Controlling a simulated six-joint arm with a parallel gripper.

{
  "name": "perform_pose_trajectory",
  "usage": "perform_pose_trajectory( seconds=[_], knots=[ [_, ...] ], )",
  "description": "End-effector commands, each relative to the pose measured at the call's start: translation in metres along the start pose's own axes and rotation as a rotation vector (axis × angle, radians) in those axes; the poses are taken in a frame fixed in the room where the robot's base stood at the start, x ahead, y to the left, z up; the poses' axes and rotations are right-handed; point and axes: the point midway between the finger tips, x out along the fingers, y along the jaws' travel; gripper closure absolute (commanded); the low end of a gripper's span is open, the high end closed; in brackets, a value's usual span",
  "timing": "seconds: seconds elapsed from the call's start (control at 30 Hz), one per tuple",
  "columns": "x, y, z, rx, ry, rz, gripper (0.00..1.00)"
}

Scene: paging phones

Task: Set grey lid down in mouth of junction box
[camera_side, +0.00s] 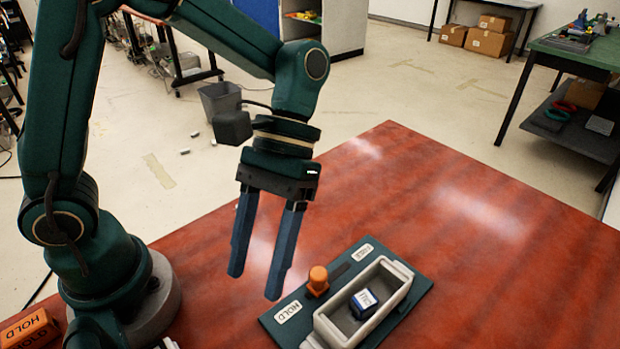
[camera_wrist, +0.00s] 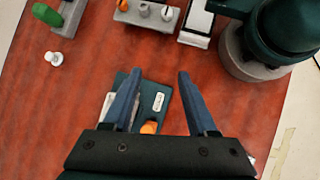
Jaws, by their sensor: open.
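My gripper (camera_side: 255,284) is open and empty, its two blue fingers pointing down above the table, left of the dark green plate (camera_side: 420,284). It also shows in the wrist view (camera_wrist: 159,71), with the plate (camera_wrist: 146,88) below and between its fingers. A light grey open-topped box (camera_side: 325,328), which may be the junction box, is on the plate. A blue and white lettered block (camera_side: 363,302) sits inside its mouth. I cannot make out a grey lid for certain in either view.
Orange HOLD blocks (camera_side: 28,328) are at the lower left. The wrist view shows a green-topped item (camera_wrist: 46,14), a white knob (camera_wrist: 54,58) and a grey block with knobs (camera_wrist: 128,15).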

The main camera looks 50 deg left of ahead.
Motion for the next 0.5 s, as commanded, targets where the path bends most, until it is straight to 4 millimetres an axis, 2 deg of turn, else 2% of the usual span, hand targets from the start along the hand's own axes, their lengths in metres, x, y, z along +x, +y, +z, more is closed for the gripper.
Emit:
perform_pose_trajectory(
  seconds=[0.1, 0.5],
  knots=[
    [-0.017, -0.017, 0.002, 0.052, 0.197, 0.0, 0.42],
    [-0.057, -0.072, 0.004, 0.189, 0.817, -0.094, 0.42]
  ],
)
